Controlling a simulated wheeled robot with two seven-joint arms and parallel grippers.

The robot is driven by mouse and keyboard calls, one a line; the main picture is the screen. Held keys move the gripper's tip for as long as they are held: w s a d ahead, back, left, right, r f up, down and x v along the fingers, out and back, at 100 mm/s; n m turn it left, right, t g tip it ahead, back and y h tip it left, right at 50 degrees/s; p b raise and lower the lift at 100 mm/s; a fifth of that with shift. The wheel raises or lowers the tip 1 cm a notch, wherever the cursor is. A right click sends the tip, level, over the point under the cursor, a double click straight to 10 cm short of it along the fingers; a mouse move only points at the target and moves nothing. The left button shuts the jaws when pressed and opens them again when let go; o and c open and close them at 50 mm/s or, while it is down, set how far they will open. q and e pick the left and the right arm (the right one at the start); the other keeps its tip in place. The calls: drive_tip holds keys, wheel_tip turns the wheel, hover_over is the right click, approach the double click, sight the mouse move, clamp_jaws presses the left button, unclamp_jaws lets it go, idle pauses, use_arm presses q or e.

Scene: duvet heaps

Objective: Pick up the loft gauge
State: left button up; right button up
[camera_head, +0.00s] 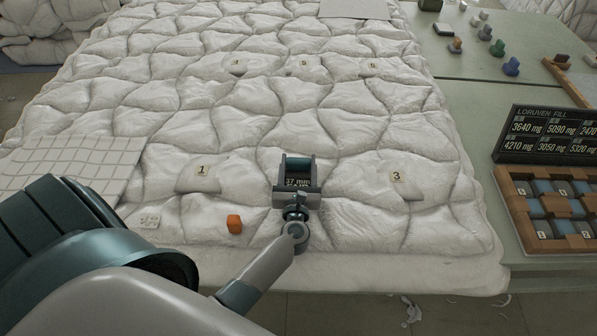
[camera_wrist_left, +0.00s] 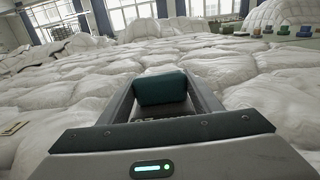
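The loft gauge is a small teal block (camera_head: 298,161) with a dark display reading about 37 mm. It is in the middle of the front part of the white quilted duvet (camera_head: 330,215), between the tags 1 and 3. My left gripper (camera_head: 298,168) has one finger on each side of it. In the left wrist view the teal block (camera_wrist_left: 161,88) fills the space between the fingertips, with no clear gap. The gauge's lower part is hidden, so I cannot tell whether it touches the duvet. My right gripper is not in view.
An orange block (camera_head: 234,224) lies on the duvet left of the gripper. A white gridded sheet (camera_head: 70,170) lies at the left. On the green table at the right are a black board (camera_head: 545,135), a wooden compartment tray (camera_head: 507,187) and several small objects farther back.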

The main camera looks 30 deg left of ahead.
use_arm(q)
drive_tip(key=shift+r, duration=0.1)
drive_tip(key=c, duration=0.9)
drive_tip(key=shift+c, duration=0.2)
drive_tip(key=shift+r, duration=0.15)
drive_tip(key=shift+r+p, duration=0.5)
drive_tip(key=shift+p, duration=0.1)
wheel_tip(320, 180, up, 3)
drive_tip(key=shift+r+p, duration=0.1)
drive_tip(key=shift+p, duration=1.15)
drive_tip(key=d+r+p, duration=0.3)
drive_tip(key=d+r, duration=0.3)
drive_tip(key=d, duration=0.5)
drive_tip(key=shift+s+d+r, duration=0.25)
drive_tip(key=shift+s+d, duration=0.1)
drive_tip(key=shift+s, duration=0.1)
